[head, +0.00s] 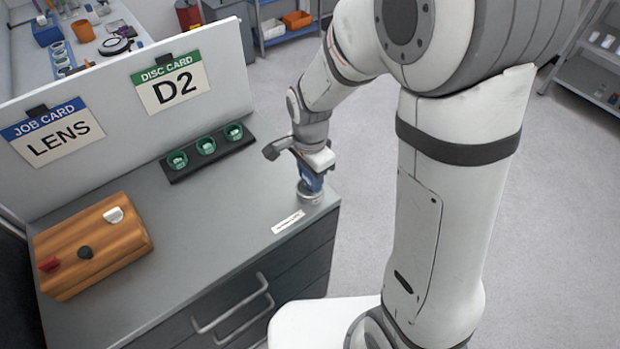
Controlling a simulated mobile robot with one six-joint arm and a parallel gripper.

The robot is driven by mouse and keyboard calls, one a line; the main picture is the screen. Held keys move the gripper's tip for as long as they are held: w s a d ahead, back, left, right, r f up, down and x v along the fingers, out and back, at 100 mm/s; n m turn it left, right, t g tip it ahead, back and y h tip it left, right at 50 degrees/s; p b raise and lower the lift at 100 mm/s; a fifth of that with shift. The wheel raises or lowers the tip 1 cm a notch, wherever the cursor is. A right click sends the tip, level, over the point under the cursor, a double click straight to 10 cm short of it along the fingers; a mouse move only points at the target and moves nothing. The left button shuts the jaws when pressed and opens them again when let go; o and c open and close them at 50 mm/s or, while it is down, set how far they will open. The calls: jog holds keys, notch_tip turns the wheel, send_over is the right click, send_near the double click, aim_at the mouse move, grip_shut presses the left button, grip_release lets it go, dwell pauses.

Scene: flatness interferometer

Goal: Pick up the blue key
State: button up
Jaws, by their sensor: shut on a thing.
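My gripper (311,172) is at the right end of the grey bench top, pointing down. It is shut on the blue key (311,181), of which only a blue part shows below the wrist. The blue key is directly above a round silver fitting (310,196) near the bench's right edge. I cannot tell whether it touches the fitting or sits in it. The fingers are small and partly merged with the blue part.
A wooden block (110,262) on the bench's left holds a white knob (114,215), a black knob (85,252) and a red knob (48,265). A dark rack (181,173) with green-rimmed cups stands before the upright card panel (215,65). The middle bench top is clear.

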jog(key=c, duration=0.4)
jog(key=shift+o, duration=0.2)
notch_tip(320, 180, up, 10)
jog(key=shift+f, duration=0.1)
jog(key=shift+r+p, duration=0.3)
jog(key=shift+p, duration=1.4)
jog(key=p, duration=0.2)
jog(key=shift+w+f+p, duration=0.1)
jog(key=shift+f+p, duration=0.1)
jog(key=shift+p, duration=0.15)
jog(key=shift+f+p, duration=0.45)
jog(key=shift+p, duration=0.25)
jog(key=shift+f+b, duration=2.45)
jog(key=shift+f, duration=0.85)
